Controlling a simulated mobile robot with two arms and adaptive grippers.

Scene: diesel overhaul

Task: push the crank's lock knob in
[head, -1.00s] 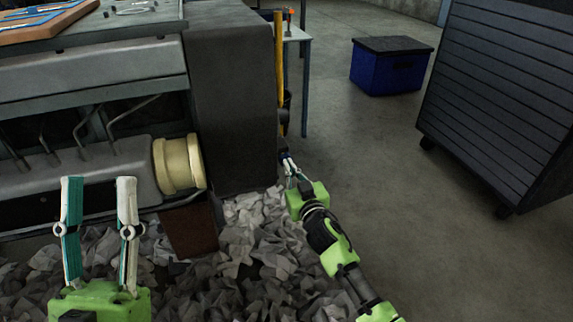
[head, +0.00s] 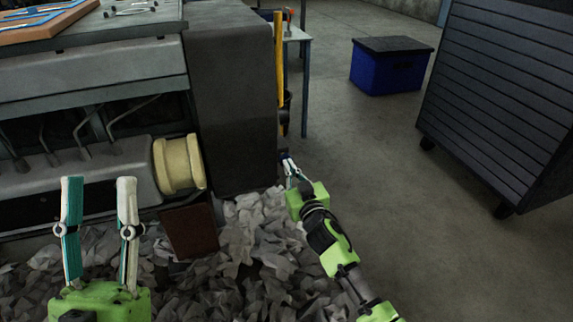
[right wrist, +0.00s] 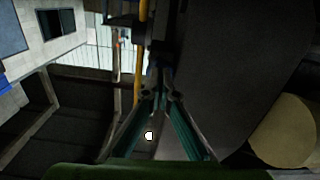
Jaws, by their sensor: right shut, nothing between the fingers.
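The crank shows as a yellow bar (head: 279,60) standing upright along the right edge of the engine's dark end casing, with dark parts at its lower end. My right gripper (head: 287,160) is shut and empty beside the casing's lower right edge, below the yellow bar. In the right wrist view its fingers (right wrist: 161,92) meet at the tips near dark crank parts, with the yellow bar (right wrist: 139,75) just left. I cannot make out the lock knob clearly, or whether the fingertips touch it. My left gripper (head: 99,182) is open and empty in front of the engine.
The grey end casing (head: 232,100) stands directly left of my right gripper. A cream cylinder (head: 178,165) sticks out of the engine. Grey rubble (head: 250,240) covers the ground below. A blue box (head: 390,72) and a slatted dark cabinet (head: 505,95) stand right, with free floor between.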

